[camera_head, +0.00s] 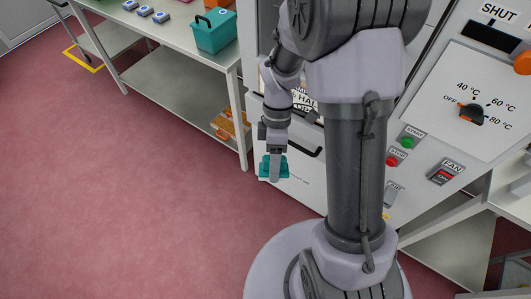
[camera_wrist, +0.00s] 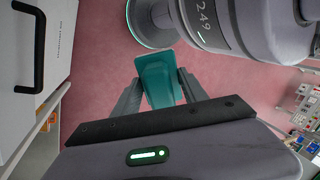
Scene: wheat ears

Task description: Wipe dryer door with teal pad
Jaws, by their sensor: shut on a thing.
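The teal pad (camera_head: 268,167) is held low, just in front of the white dryer door (camera_head: 309,185). My gripper (camera_head: 276,155) is shut on the pad's grip. In the wrist view the pad (camera_wrist: 158,80) sits between the two fingers of my gripper (camera_wrist: 157,92). The dryer door (camera_wrist: 38,100) with its black handle stands at the left of the wrist view, apart from the pad. In the head view my arm hides part of the door and its label. I cannot tell from the head view whether the pad touches the door.
A control panel (camera_head: 475,100) with a dial and buttons is right of my arm. A table (camera_head: 175,45) carrying a teal caddy (camera_head: 214,32) stands left of the dryer. Orange items (camera_head: 231,122) lie on its lower shelf. The red floor (camera_head: 130,210) at left is clear.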

